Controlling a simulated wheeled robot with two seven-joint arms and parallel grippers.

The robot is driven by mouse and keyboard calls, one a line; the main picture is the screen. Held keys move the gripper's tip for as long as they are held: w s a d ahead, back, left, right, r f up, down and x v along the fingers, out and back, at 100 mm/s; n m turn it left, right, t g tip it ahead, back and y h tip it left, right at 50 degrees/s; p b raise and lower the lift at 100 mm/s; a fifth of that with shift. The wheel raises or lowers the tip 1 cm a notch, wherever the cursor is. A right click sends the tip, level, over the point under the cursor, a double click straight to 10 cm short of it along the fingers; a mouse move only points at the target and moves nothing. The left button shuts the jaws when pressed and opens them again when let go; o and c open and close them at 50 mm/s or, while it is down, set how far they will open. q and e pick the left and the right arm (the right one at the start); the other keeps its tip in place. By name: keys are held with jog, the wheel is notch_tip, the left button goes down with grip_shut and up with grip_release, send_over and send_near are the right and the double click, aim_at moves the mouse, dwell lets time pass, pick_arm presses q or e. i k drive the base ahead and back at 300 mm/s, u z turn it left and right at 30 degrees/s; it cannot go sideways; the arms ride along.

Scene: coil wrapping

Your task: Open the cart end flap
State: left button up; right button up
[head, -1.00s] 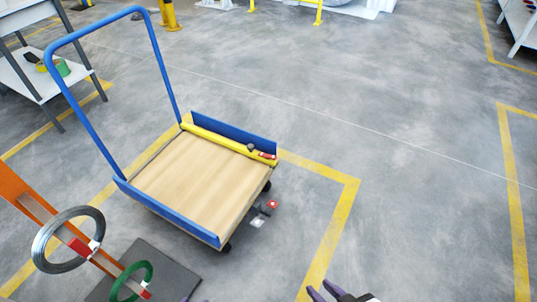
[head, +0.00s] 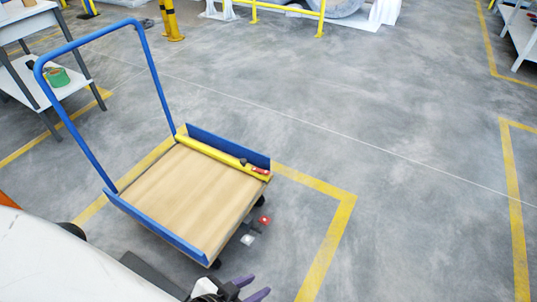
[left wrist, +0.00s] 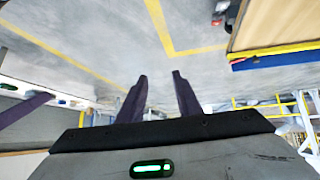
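The cart has a bare wooden deck (head: 190,195), a blue push handle (head: 95,50) at its left end and blue upright flaps along the far side (head: 228,145) and near side (head: 155,228). A yellow bar (head: 210,152) with a red piece lies inside the far flap. I cannot tell which flap is the end flap. My left gripper (head: 250,288) is in front of the cart's near right corner, apart from it. Its purple fingers are spread and empty, as the left wrist view (left wrist: 160,76) also shows. A purple shape at that view's left edge may be my right gripper.
Small red (head: 264,220) and white (head: 247,240) pieces show beside the cart's right end. Yellow floor lines surround the cart. A shelf table (head: 60,85) stands at the upper left. The floor to the right is clear.

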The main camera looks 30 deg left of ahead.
aim_at(263, 161)
jog(key=i, duration=2.95)
jog(key=u, duration=3.45)
